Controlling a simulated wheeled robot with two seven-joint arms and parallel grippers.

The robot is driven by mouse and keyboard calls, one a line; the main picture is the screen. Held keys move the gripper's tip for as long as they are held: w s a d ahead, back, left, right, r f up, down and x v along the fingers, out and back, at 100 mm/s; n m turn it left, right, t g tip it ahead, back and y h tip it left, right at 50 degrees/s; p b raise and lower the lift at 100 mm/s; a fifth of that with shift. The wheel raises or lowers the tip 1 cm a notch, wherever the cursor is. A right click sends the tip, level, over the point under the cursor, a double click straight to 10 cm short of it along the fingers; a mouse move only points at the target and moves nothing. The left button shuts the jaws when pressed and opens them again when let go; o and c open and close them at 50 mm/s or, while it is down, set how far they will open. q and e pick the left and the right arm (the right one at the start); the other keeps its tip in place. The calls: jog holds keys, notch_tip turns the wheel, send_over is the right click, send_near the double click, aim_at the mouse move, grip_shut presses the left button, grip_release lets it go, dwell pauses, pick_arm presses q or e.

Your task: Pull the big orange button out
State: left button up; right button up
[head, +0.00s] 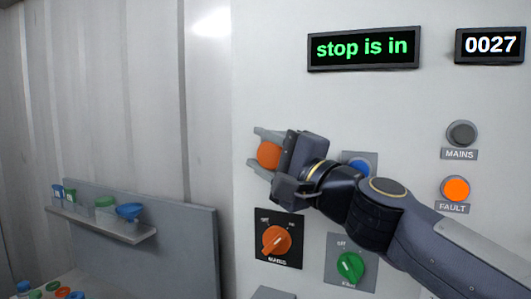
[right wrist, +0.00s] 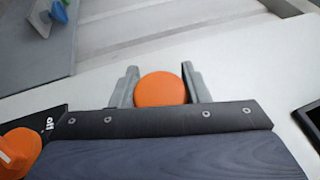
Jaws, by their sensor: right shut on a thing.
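The big orange button (head: 268,154) is on the pale panel, left of centre in the head view. My right gripper (head: 261,151) reaches in from the right, with one finger above the button and one below it. In the right wrist view the round orange button (right wrist: 161,89) sits between the two grey fingers (right wrist: 160,88), which are shut on its sides. The button's base against the panel is hidden. A display (head: 364,48) above reads "stop is in" in green. My left gripper is in neither view.
Below the button are an orange rotary switch (head: 277,240) and a green rotary switch (head: 350,266). A blue button (head: 360,162) is partly behind my right arm. A grey MAINS lamp (head: 462,134) and a lit orange FAULT lamp (head: 455,189) are at right. A shelf (head: 100,222) holds small vessels at left.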

aim_at(273, 158)
jog(key=o, duration=1.4)
jog(key=shift+s+a, duration=0.1)
jog(key=shift+s, duration=0.1)
jog(key=b+v, duration=0.2)
jog(key=v, duration=0.5)
jog(key=shift+s+d+f, duration=0.15)
jog(key=shift+s+d, duration=0.05)
jog(key=shift+d, duration=0.15)
